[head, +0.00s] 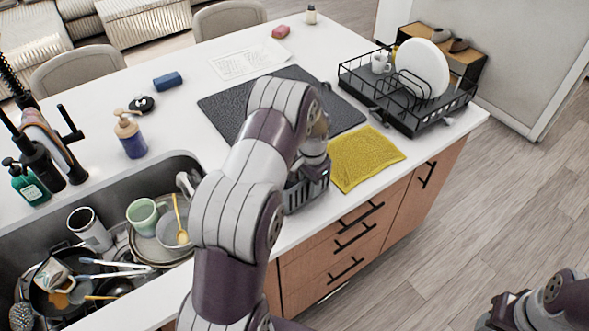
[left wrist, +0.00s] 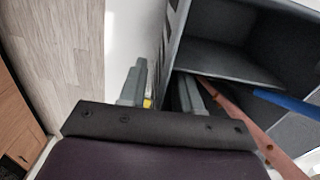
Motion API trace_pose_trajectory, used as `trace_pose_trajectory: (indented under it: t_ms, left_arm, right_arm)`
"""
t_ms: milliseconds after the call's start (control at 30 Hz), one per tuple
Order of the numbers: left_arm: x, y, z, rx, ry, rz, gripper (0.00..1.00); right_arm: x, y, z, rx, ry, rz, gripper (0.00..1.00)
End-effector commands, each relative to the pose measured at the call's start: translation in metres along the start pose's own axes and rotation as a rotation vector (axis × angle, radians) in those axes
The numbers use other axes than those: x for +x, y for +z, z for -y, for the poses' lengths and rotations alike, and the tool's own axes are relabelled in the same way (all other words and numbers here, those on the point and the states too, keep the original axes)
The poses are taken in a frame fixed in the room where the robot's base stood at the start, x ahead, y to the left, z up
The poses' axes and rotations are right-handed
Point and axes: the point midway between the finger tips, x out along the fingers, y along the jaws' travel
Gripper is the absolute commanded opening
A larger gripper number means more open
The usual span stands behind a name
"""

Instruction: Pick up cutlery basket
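The cutlery basket (head: 307,190) is dark grey and slatted, at the counter's front edge in the head view; my left arm hides much of it. The left wrist view looks down into its compartments (left wrist: 225,62), where a brown-red utensil (left wrist: 245,125) and a blue one (left wrist: 285,103) lean. My left gripper (left wrist: 160,88) straddles a basket wall, one finger outside and one inside. A gap shows between the outer finger and the wall, so it looks open. In the head view its fingers are hidden. My right gripper (head: 500,312) is at the bottom right, away from the counter; its opening is unclear.
A yellow cloth (head: 366,158) lies right of the basket, with a black dish rack (head: 425,118) beyond. A dark mat (head: 345,108) lies behind. The sink (head: 185,163) full of dishes is at left. Floor (head: 450,240) at right is clear.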

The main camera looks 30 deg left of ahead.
Motion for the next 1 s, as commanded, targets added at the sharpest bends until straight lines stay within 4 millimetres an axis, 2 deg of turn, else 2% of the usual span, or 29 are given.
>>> trace_pose_trajectory:
  t_ms: [100, 267, 300, 400, 767, 1000]
  left_arm:
    - [0.01, 0.0, 0.0, 0.0, 0.0, 0.0, 0.33]
    - [0.011, 0.0, 0.0, 0.0, -0.001, -0.001, 0.33]
    - [0.011, 0.0, 0.0, -0.001, -0.001, -0.001, 0.3]
    - [0.011, 0.0, 0.0, -0.001, -0.001, -0.001, 0.0]
    - [0.01, 0.0, 0.0, -0.001, -0.001, -0.002, 0.0]
    - [-0.005, -0.001, 0.001, -0.001, -0.003, -0.004, 0.0]
  right_arm:
    - [-0.003, 0.0, 0.0, 0.0, 0.0, 0.001, 0.46]
    - [-0.002, 0.0, 0.0, 0.0, 0.0, 0.001, 0.46]
    - [-0.002, 0.0, 0.0, 0.0, 0.0, 0.001, 0.46]
    - [-0.002, 0.0, 0.0, 0.0, 0.0, 0.001, 0.46]
    - [-0.002, 0.0, 0.0, 0.0, 0.0, 0.001, 0.46]
    - [0.006, 0.001, 0.0, 0.0, 0.0, 0.001, 0.46]
